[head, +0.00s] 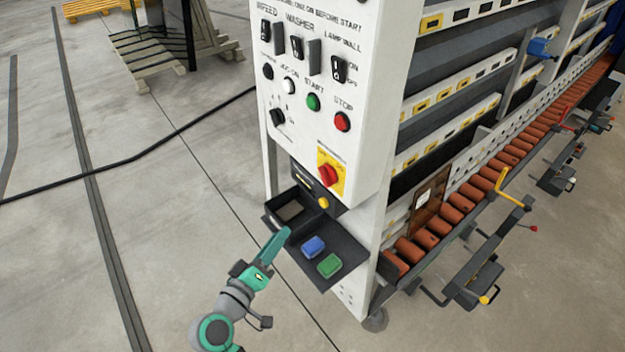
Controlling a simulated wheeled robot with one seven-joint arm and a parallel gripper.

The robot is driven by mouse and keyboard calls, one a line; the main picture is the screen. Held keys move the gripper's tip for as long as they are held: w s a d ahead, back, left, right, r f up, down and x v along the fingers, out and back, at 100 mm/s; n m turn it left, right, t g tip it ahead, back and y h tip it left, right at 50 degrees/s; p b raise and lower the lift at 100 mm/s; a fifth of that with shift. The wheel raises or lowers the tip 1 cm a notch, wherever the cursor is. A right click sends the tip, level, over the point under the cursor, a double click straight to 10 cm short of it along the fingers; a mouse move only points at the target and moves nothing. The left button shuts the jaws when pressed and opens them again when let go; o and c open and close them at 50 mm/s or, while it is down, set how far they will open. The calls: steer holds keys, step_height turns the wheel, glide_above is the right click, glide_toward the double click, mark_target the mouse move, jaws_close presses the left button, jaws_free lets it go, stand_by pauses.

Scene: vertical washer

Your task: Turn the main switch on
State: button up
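The main switch looks to be the red rotary knob (328,174) on a yellow plate, low on the washer's white control panel (357,60). Its on or off position is too small to read. My gripper (284,233), teal, is below and left of the knob, apart from it. It points up and right, by the front edge of the dark shelf under the panel. Its fingers show as one narrow shape, so I cannot tell whether they are open or shut. I see nothing held in it.
The dark shelf (342,246) bears a blue block (313,247) and a green block (329,265), with an open black bin (290,213) at its left. The panel carries other switches and a red stop button (342,122). A black cable (130,160) crosses the open floor at left.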

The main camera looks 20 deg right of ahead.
step_height(320, 180, up, 7)
steer(key=w+m+g+h, duration=0.1)
steer(key=m+g+h, duration=0.1)
steer(key=m+h, duration=0.1)
steer(key=m+g+h, duration=0.3)
steer(key=m+g, duration=0.1)
glide_toward(321, 176)
steer(key=x, duration=0.7)
steer(key=shift+w+d, duration=0.2)
steer(key=shift+d, duration=0.15)
steer(key=shift+c, duration=0.3)
jaws_close()
